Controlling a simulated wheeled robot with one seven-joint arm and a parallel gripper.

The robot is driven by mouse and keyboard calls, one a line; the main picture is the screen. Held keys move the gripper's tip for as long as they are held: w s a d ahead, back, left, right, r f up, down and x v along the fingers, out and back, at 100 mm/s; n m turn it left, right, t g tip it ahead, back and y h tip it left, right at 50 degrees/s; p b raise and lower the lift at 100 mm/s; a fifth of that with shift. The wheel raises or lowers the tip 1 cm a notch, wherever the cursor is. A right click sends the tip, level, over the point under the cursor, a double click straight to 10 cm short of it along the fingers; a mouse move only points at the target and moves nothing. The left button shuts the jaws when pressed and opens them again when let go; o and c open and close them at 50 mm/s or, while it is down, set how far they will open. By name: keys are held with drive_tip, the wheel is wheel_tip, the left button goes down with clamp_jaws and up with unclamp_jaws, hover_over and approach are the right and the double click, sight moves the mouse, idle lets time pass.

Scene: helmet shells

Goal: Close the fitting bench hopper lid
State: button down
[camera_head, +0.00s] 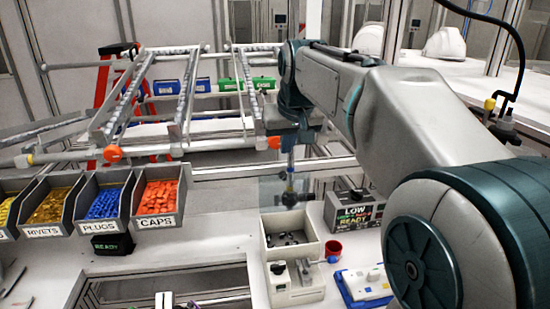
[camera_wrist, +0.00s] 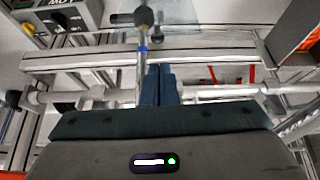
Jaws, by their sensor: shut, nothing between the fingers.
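The hopper appears to be the open-topped, cream box (camera_head: 268,250) on the bench, with small dark pieces inside. A clear panel (camera_head: 271,193), apparently its lid, stands raised above the box's back side. It also shows at the top of the wrist view (camera_wrist: 283,22). My gripper (camera_wrist: 160,67) is shut and empty, its two blue fingers together. In the head view it is hard to make out below my wrist, above and behind the box. A thin rod with a dark knob (camera_wrist: 143,16) shows close beside the fingers; I cannot tell what it belongs to.
A lever fixture (camera_head: 292,282) and a blue-white device (camera_head: 364,285) are in front. Parts bins (camera_head: 158,195) stand left. A metal rack (camera_head: 185,85) is behind.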

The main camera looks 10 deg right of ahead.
drive_tip(key=p, duration=0.1)
hover_over(283, 190)
drive_tip(key=w, duration=0.3)
wheel_tip(283, 190, down, 8)
drive_tip(key=r, duration=0.1)
drive_tip(key=shift+s+f, duration=0.1)
drive_tip(key=shift+f, duration=0.45)
drive_tip(key=shift+f, duration=0.1)
